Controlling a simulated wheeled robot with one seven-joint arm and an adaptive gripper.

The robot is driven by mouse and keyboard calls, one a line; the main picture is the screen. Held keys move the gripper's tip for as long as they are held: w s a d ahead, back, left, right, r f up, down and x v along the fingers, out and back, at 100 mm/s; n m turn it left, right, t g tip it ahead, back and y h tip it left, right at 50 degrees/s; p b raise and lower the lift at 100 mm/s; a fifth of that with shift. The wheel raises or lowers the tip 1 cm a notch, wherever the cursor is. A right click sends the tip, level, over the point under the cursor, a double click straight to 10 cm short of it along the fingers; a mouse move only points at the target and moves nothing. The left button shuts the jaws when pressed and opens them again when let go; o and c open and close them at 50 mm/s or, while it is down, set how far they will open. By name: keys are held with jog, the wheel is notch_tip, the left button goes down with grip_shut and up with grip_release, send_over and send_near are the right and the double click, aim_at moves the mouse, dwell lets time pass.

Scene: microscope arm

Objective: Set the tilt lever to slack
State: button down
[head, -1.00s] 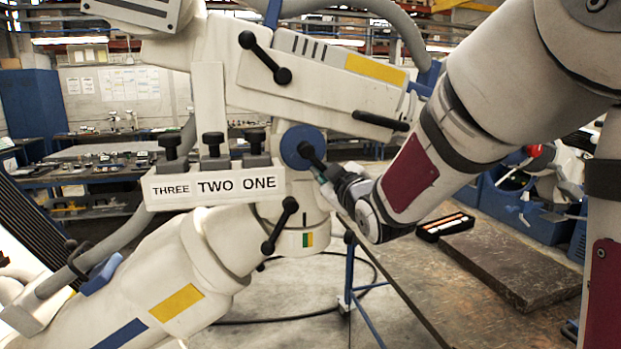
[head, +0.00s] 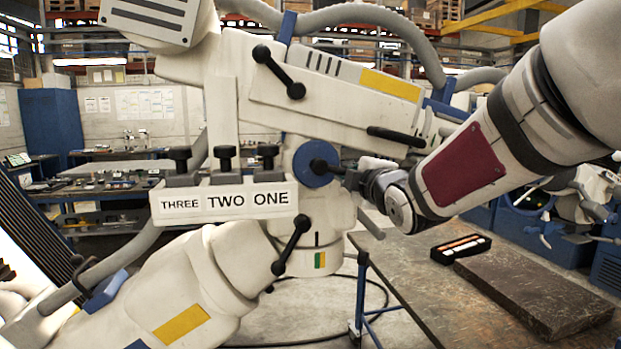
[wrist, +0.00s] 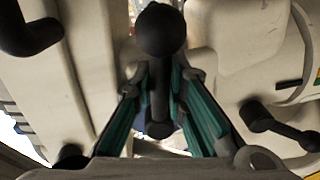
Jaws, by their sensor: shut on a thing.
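The white microscope arm (head: 270,205) carries several black ball-ended levers. One lever (head: 327,168) sits on a round blue disc (head: 312,180) at the joint and points right, nearly level. My gripper (head: 362,182) comes in from the right and is shut on this lever's outer part, which it partly hides. In the wrist view the lever (wrist: 160,32) runs between the teal-lined fingers of my gripper (wrist: 163,85). No lever carries a readable name, so I cannot tell by label which is the tilt lever.
Another lever (head: 291,246) hangs lower, near a green and yellow mark (head: 320,260). An upper lever (head: 279,72) and a black handle (head: 396,136) sit above. Three knobs stand over the THREE TWO ONE plate (head: 224,203). A bench (head: 420,290) holds a dark slab (head: 535,290).

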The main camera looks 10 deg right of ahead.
jog(key=shift+r, duration=0.1)
dwell(0.3)
jog(key=c, duration=1.6)
grip_release()
jog(key=s, duration=1.2)
jog(key=shift+d+r, duration=0.2)
jog(key=shift+r, duration=0.05)
jog(key=s+a+f+m+g, duration=0.1)
jog(key=s+f+m+g, duration=0.3)
jog(key=s, duration=0.3)
jog(key=s+a+f+m+g, duration=0.1)
jog(key=s+f+m+g, duration=0.3)
jog(key=s+f+m, duration=0.2)
jog(key=s+a+f+m+g, duration=0.2)
jog(key=s+f+m+g, duration=0.2)
jog(key=s, duration=0.5)
jog(key=shift+s+f+m+h, duration=0.35)
jog(key=shift+f+m, duration=0.2)
jog(key=shift+m, duration=0.35)
